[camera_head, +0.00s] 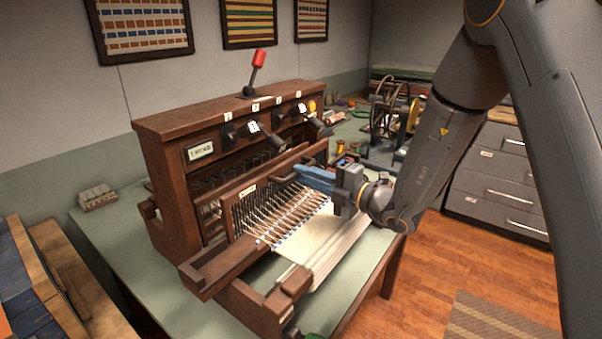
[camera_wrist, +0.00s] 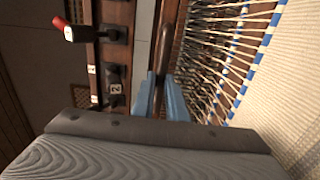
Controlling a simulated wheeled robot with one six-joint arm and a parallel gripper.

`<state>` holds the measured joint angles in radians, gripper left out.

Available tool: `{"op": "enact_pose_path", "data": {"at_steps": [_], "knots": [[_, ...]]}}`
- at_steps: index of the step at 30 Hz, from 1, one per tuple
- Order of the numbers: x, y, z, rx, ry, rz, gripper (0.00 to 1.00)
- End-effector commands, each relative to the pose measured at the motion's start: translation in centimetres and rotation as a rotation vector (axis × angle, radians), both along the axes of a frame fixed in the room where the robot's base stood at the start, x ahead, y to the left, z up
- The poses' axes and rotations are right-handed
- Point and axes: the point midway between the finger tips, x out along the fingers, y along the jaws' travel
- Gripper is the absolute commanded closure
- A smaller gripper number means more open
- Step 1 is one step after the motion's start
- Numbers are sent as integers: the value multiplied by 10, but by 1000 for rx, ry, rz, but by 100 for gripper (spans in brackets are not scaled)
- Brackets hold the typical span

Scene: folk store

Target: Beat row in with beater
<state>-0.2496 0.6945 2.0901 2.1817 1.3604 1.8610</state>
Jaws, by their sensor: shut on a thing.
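The brown wooden loom (camera_head: 165,150) stands on a green-topped table. Its beater (camera_head: 225,262) is a wooden frame with a reed and a small white label, in front of the dark loom body. My gripper (camera_head: 308,173), with blue fingers, is at the beater's top right. In the wrist view, my fingers (camera_wrist: 162,95) close on either side of a dark bar-like handle (camera_wrist: 163,45) of the beater. The contact itself is partly hidden by the fingers. Pale warp threads (camera_wrist: 215,50) run to a blue-and-white row edge (camera_wrist: 255,62), beside the cream cloth (camera_head: 330,243).
A red-knobbed lever (camera_head: 258,60) and several dark levers (camera_head: 318,126) stick out of the loom near my gripper. Spools and tools (camera_head: 385,105) crowd the table's back right. Grey drawers (camera_head: 500,180) stand at right.

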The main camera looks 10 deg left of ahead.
Motion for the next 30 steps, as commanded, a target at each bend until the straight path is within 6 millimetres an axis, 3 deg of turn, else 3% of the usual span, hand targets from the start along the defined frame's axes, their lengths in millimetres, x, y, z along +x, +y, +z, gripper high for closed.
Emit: {"op": "enact_pose_path", "data": {"at_steps": [30], "knots": [[-32,-78,0,0,2,-2,100]]}}
